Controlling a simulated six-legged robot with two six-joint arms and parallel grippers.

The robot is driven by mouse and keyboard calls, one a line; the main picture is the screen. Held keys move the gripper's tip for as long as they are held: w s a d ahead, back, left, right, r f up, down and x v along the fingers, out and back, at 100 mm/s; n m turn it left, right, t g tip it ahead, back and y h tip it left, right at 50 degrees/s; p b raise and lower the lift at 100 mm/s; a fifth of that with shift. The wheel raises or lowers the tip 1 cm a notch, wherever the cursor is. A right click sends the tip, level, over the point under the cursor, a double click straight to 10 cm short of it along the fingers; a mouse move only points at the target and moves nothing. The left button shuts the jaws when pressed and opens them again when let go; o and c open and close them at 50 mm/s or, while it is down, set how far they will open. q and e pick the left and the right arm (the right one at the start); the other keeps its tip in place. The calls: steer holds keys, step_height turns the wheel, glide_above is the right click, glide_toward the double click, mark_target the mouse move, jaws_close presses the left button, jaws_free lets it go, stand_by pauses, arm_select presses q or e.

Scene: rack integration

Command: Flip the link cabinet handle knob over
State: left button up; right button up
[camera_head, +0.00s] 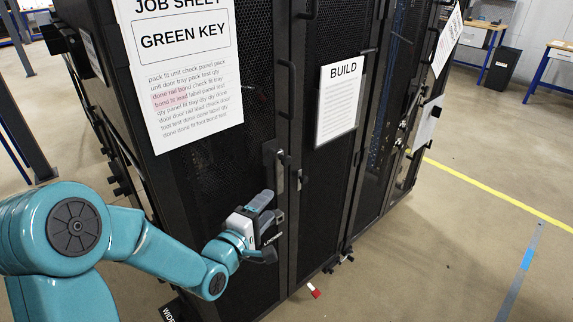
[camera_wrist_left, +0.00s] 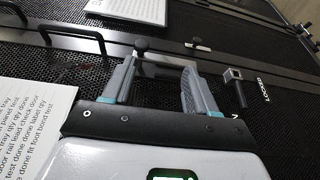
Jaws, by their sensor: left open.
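My left gripper (camera_head: 270,210) is at the black mesh door, beside its edge. It is open in the left wrist view (camera_wrist_left: 160,66), with its two grey fingers spread apart. Between and just beyond the fingertips is a silver bar-like handle part (camera_wrist_left: 165,59) with a small dark knob (camera_wrist_left: 140,44) at one end. A second dark knob (camera_wrist_left: 235,76) stands outside the right finger, next to a LOCKED label (camera_wrist_left: 268,87). I cannot tell which of these is the link cabinet handle knob. Contact with the fingers is unclear. My right gripper is not seen.
The black cabinet row carries a GREEN KEY job sheet (camera_head: 188,75) and a BUILD sheet (camera_head: 340,103). A door latch (camera_head: 274,160) sits above the gripper. A red-tipped object (camera_head: 314,291) lies at the cabinet base. The floor to the right is open.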

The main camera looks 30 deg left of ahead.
mark_target(287, 161)
arm_select(q)
steer(key=shift+y, duration=0.5)
steer(key=w+r+p, duration=0.1)
steer(key=w, duration=0.4)
steer(key=w+a+r+p, duration=0.1)
steer(key=w+p, duration=0.1)
steer(key=w, duration=0.3)
steer(key=w+a+r+p, duration=0.1)
steer(key=w+p, duration=0.1)
steer(key=w, duration=0.2)
steer(key=shift+w, duration=0.4)
steer(key=shift+w+f, duration=0.1)
steer(key=shift+w, duration=0.5)
